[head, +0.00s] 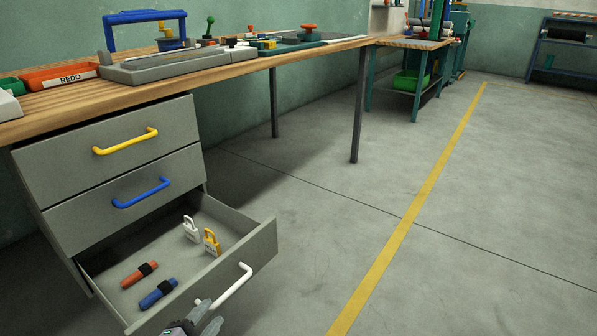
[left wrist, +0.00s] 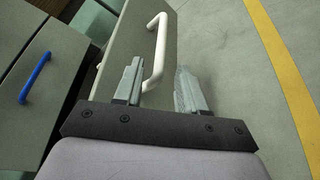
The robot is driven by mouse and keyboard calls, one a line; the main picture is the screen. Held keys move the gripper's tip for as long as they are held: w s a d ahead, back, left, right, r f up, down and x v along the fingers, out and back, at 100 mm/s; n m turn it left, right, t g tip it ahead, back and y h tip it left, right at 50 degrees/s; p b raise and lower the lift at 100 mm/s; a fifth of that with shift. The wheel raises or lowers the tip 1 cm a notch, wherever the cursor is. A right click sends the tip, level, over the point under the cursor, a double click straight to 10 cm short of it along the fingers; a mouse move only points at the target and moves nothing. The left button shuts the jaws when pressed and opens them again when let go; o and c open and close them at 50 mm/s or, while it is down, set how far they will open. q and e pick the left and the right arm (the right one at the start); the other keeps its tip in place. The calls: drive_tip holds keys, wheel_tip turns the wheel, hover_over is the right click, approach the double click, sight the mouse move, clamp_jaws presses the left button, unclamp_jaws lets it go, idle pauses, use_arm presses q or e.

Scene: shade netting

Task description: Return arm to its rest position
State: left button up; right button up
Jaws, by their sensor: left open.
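My left gripper (head: 205,315) is at the bottom edge of the head view, just in front of the open bottom drawer (head: 258,252). In the left wrist view its two fingers (left wrist: 160,90) are spread apart with nothing held between them. The drawer's white handle (head: 235,287) is close ahead of the fingers, and it also shows in the left wrist view (left wrist: 158,50). I cannot tell whether a finger touches the handle. My right gripper is in neither view.
Two shut drawers with yellow (head: 125,142) and blue (head: 141,193) handles are above. The workbench (head: 240,57) overhangs them. Floor to the right is clear.

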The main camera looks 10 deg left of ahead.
use_arm(q)
drive_tip(key=s+d+r+m+g+h, duration=0.25)
drive_tip(key=s+d+r+m, duration=0.25)
drive_tip(key=d+m, duration=0.65)
drive_tip(key=s+d+r+m+g+h, duration=0.1)
drive_tip(key=s+d+r+m+h, duration=0.55)
drive_tip(key=m, duration=0.85)
drive_tip(key=s+a+r+y+p, duration=0.1)
drive_tip(key=a+r+y+p, duration=0.2)
drive_tip(key=r+p, duration=0.4)
drive_tip(key=s+a+r+g+y+p, duration=0.1)
drive_tip(key=a+r+y+p, duration=0.3)
drive_tip(key=p, duration=2)
wheel_tip(320, 180, up, 3)
drive_tip(key=shift+s+a+f+y, duration=0.1)
drive_tip(key=shift+s+a+y, duration=0.3)
drive_tip(key=shift+a, duration=0.75)
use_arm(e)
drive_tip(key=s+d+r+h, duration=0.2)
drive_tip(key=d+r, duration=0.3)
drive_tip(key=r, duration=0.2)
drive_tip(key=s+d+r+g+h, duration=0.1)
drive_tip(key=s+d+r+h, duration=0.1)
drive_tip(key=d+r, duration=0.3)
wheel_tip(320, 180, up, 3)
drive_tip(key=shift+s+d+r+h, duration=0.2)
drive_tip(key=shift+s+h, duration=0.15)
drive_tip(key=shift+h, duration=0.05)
